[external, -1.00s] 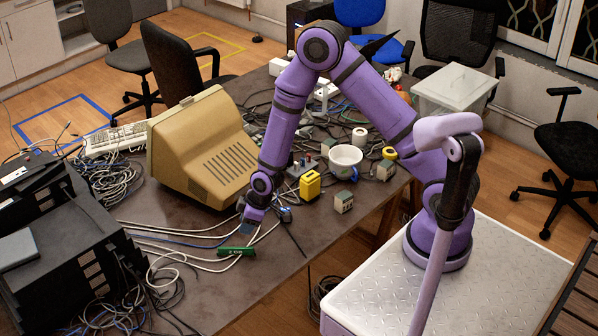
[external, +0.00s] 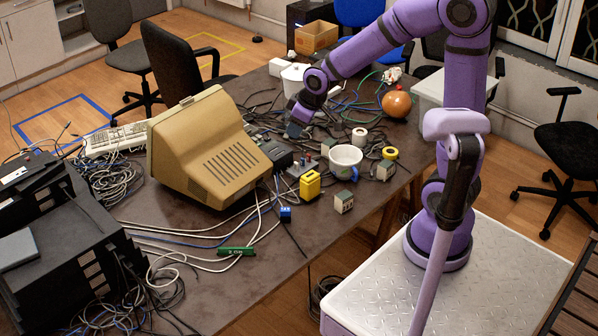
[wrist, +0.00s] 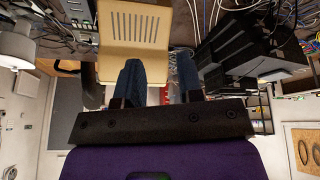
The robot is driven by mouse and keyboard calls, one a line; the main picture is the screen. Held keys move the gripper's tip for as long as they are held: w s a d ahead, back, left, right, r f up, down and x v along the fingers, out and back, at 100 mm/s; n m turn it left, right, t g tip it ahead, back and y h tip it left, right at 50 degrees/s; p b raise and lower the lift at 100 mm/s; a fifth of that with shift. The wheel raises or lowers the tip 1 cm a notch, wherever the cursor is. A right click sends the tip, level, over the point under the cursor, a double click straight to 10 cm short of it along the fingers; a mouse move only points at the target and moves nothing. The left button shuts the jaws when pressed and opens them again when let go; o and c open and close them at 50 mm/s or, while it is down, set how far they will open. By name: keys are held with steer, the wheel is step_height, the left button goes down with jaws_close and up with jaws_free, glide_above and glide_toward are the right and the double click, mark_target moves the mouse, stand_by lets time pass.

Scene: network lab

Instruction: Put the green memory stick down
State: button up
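The green memory stick (external: 237,252) lies flat on the brown table (external: 228,286), near its front edge, with white cables beside it. My gripper (external: 294,130) is at the far side of the table, behind and to the right of the beige monitor (external: 205,145), well away from the stick. In the wrist view my gripper (wrist: 160,82) has its two blue fingers apart, with nothing held between them. I cannot make out the stick in the wrist view.
A white mug (external: 345,161), a yellow block (external: 310,185), a small grey-green box (external: 343,202) and a blue block (external: 286,214) stand right of the monitor. Black equipment (external: 60,235) and tangled cables fill the left side. The table's front middle is fairly clear.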

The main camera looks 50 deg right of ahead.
steer(key=s+d+r+m, duration=0.1)
steer(key=s+d+r, duration=0.2)
steer(key=s, duration=0.4)
steer(key=s+d+r+m+h, duration=0.1)
steer(key=s+d+r, duration=0.3)
steer(key=s, duration=0.4)
steer(key=s+d+r+m, duration=0.3)
steer(key=s+r, duration=0.2)
steer(key=s, duration=0.2)
steer(key=shift+s+d+t, duration=0.15)
steer(key=shift+s+t, duration=0.1)
steer(key=shift+t, duration=0.15)
